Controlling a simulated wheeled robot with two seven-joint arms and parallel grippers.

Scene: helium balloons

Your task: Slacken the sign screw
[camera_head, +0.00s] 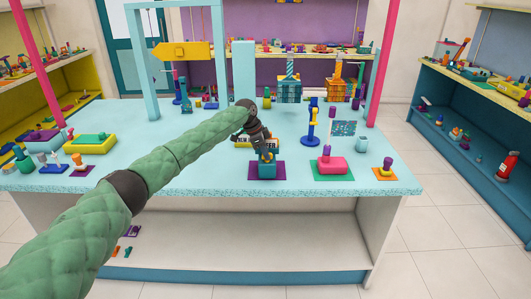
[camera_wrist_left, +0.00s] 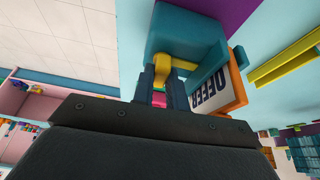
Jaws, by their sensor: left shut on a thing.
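A teal sign stand (camera_head: 268,172) sits on a purple mat (camera_head: 253,172) near the front edge of the table. It also shows close up in the left wrist view (camera_wrist_left: 183,38). A sign reading "OFFER" (camera_wrist_left: 212,92), white with an orange edge, is seated in the stand. A yellow screw (camera_wrist_left: 184,64) sticks out of the stand. My left gripper (camera_head: 267,157) is at the top of the stand; in the wrist view its fingers (camera_wrist_left: 161,85) are closed on the screw's end. A pink patch (camera_wrist_left: 159,101) shows between the fingers. My right gripper is not in view.
A pink block on a green mat (camera_head: 331,165) and a blue stand (camera_head: 312,125) are to the right of the sign stand. A yellow-and-purple piece (camera_head: 386,169) is farther right. Gift boxes (camera_head: 289,90) stand at the back.

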